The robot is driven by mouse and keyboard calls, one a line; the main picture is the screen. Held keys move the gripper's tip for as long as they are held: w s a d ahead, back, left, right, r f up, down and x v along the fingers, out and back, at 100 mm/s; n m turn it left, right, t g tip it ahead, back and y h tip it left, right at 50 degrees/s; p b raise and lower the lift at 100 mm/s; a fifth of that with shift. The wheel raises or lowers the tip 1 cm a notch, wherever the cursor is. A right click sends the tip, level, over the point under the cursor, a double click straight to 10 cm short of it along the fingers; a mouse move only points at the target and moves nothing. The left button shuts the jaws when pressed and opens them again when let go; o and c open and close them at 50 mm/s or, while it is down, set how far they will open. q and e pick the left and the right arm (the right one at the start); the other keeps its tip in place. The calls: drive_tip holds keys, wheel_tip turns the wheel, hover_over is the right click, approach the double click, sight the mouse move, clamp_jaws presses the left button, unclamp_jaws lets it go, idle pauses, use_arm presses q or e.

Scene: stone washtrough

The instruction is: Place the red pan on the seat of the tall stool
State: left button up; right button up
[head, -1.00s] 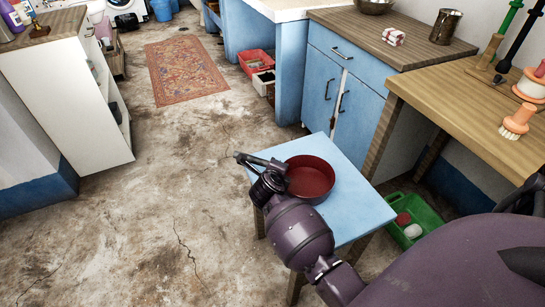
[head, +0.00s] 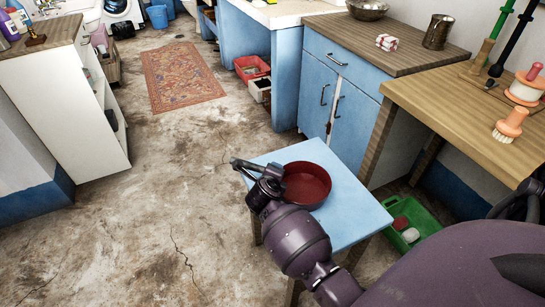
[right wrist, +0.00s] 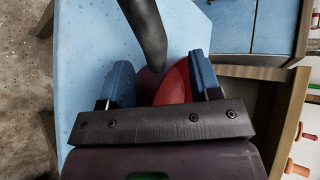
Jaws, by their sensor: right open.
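The red pan (head: 308,186) is a round, shallow pan resting upright on the light blue seat of the tall stool (head: 345,222). A dark handle (right wrist: 147,32) runs out from the pan in the right wrist view. My right gripper (head: 268,186) is low over the seat at the pan's left side, beside the handle. In the right wrist view its two blue fingers (right wrist: 160,72) stand apart, with the red pan (right wrist: 176,85) showing between and beyond them. The gripper is open. The wrist hides part of the pan's near side in the head view. My left gripper is out of view.
A green crate (head: 424,222) stands on the floor right of the stool. A wooden table (head: 450,105) with brushes and a blue cabinet (head: 345,105) stand behind and right. A white shelf unit (head: 65,110) is at left. The floor left of the stool is clear.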

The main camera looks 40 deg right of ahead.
drive_tip(key=p+v, duration=0.1)
drive_tip(key=v, duration=0.2)
drive_tip(key=shift+w+r, duration=0.1)
drive_tip(key=shift+r, duration=0.1)
use_arm(q)
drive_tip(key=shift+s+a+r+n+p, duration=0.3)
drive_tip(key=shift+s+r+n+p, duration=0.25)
drive_tip(key=shift+p, duration=0.65)
use_arm(e)
drive_tip(key=v, duration=0.8)
drive_tip(key=shift+s+a, duration=0.3)
drive_tip(key=shift+s, duration=0.1)
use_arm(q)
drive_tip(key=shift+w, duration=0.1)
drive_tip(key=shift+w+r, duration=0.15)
